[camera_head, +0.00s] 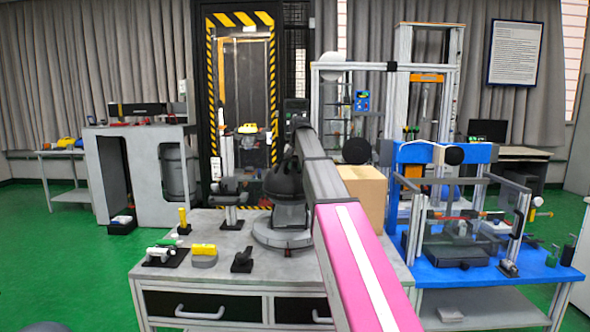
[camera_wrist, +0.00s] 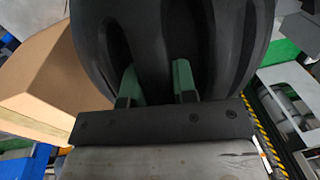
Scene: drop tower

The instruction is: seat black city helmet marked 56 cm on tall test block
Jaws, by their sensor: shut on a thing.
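The black helmet (camera_head: 284,180) is over a grey block (camera_head: 290,214) on a round grey base (camera_head: 283,238) on the bench. I cannot tell whether it rests fully on the block or is held just above it. Its size mark is not readable. In the wrist view the helmet (camera_wrist: 225,40) fills the upper middle, with dark ribs and grooves. My gripper (camera_wrist: 156,75) has its two green fingers shut on the helmet's shell, one finger on each side of a rib. In the head view my arm hides the gripper and the block's right side.
A cardboard box (camera_head: 363,192) stands close right of the helmet and shows in the wrist view (camera_wrist: 42,85). A blue test rig (camera_head: 399,153) stands further right. A small black stand (camera_head: 242,260), yellow part (camera_head: 204,249) and clamp-like tool (camera_head: 164,252) lie on the bench's left.

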